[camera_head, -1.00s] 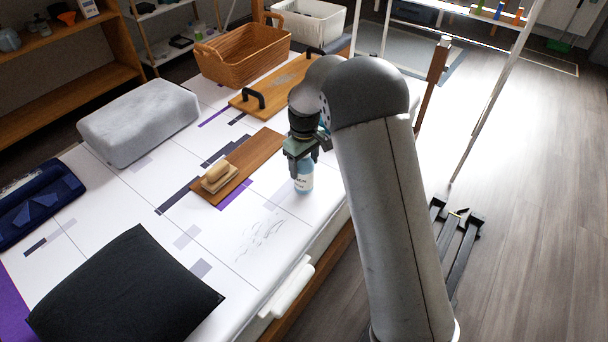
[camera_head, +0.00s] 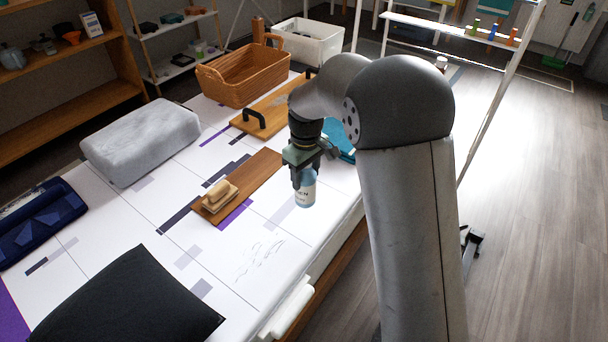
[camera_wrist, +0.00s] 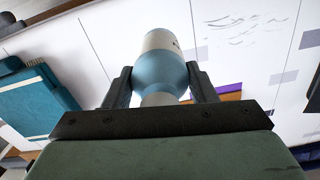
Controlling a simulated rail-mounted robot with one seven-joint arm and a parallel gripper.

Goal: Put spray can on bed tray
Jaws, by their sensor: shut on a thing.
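The spray can (camera_head: 306,192) is light blue with a white label. My gripper (camera_head: 302,176) is shut on its upper part and holds it upright over the white bed. In the wrist view the can (camera_wrist: 161,65) stands between both fingers. I cannot tell how far its base is above the sheet. The bed tray (camera_head: 281,103) appears to be the wooden board with black handles, lying farther back on the bed. My arm hides part of its right end. The can is in front of the tray and apart from it.
A wooden board (camera_head: 262,171) with a brush (camera_head: 216,197) lies left of the can. A teal item (camera_head: 341,152) lies behind my gripper. A wicker basket (camera_head: 240,82) stands beyond the tray. A grey block (camera_head: 140,145) and a dark cushion (camera_head: 130,305) lie on the left.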

